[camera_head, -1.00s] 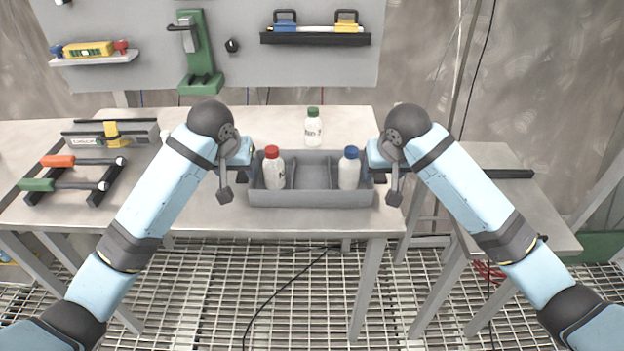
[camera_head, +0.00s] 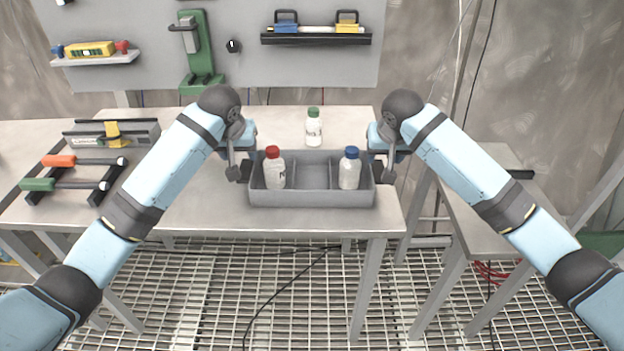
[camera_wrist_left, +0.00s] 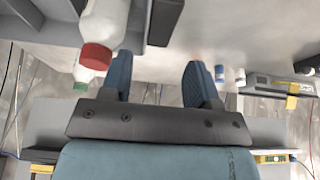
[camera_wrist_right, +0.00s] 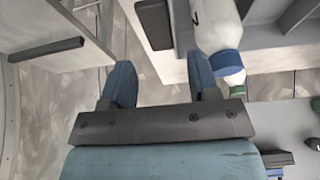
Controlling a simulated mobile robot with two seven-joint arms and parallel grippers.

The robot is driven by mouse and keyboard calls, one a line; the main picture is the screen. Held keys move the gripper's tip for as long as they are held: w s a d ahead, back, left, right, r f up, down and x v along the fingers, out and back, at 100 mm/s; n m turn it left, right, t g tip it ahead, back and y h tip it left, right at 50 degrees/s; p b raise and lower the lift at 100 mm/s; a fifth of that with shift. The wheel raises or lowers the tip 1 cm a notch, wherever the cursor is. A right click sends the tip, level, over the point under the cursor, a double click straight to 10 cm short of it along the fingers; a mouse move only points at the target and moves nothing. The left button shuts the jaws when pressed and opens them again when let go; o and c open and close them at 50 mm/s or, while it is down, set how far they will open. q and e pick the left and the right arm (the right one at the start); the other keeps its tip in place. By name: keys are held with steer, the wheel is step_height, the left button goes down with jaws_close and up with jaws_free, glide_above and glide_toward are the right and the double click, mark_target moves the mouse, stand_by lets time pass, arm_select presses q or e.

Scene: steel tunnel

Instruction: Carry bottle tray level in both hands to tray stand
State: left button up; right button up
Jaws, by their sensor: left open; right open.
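The grey bottle tray (camera_head: 312,198) rests on the workbench near its front edge. A red-capped white bottle (camera_head: 274,170) stands in its left compartment, a blue-capped one (camera_head: 349,170) in its right; the middle is empty. Dark end grips show in the left wrist view (camera_wrist_left: 165,20) and right wrist view (camera_wrist_right: 154,24). My left gripper (camera_head: 246,140) is open and empty by the tray's left end; its fingers (camera_wrist_left: 158,78) are apart from the grip. My right gripper (camera_head: 376,139) is open and empty by the right end. I cannot tell surely which thing is the tray stand.
A green-capped bottle (camera_head: 313,127) stands on the bench behind the tray. A tool rack with orange and green handles (camera_head: 75,172) and a grey case (camera_head: 110,134) are at left. A separate smaller table (camera_head: 500,215) with a dark bar stands right, across a gap.

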mark_target(247, 169)
arm_select(q)
steer(key=x, duration=0.9)
arm_select(e)
steer(key=x, duration=0.9)
arm_select(q)
steer(key=c, duration=0.9)
arm_select(e)
steer(key=c, duration=0.9)
